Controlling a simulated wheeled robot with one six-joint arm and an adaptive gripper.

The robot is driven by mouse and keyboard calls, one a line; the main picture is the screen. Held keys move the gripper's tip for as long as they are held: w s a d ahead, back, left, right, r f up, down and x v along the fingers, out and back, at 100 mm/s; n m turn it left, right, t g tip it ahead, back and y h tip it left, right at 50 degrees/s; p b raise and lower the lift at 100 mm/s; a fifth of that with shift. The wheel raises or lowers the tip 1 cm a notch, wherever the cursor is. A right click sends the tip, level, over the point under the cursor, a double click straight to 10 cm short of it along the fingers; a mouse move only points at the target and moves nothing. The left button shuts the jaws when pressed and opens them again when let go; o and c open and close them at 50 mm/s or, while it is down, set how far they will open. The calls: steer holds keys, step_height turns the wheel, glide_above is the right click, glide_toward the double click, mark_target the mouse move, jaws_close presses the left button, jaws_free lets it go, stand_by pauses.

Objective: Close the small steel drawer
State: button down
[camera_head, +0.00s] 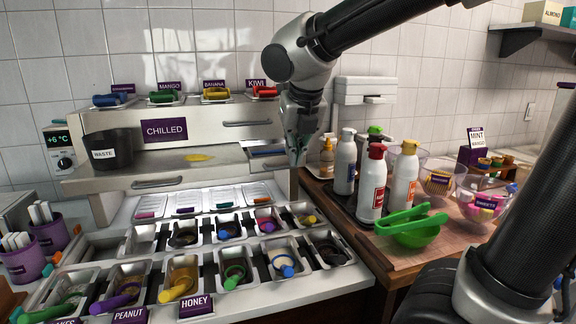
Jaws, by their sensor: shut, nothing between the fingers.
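The steel chilled unit (205,112) stands against the tiled wall with a purple CHILLED sign. A wide steel front with a bar handle (155,184) juts forward at its lower left. To its right, a narrower steel drawer (268,153) appears pulled out, showing a bluish inside; how far it stands out is hard to tell. My gripper (297,160) points down at the right end of this drawer, shut and empty. Whether it touches the drawer cannot be told. My arm comes in from the upper right and hides the unit's right end.
A black RESTE bin (108,149) and a yellow spill (198,157) are on the wide steel surface. Topping trays (233,272) with scoops fill the front counter.

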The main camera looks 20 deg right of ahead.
steer(key=w+f, duration=0.8)
steer(key=shift+w, duration=0.1)
stand_by(0.3)
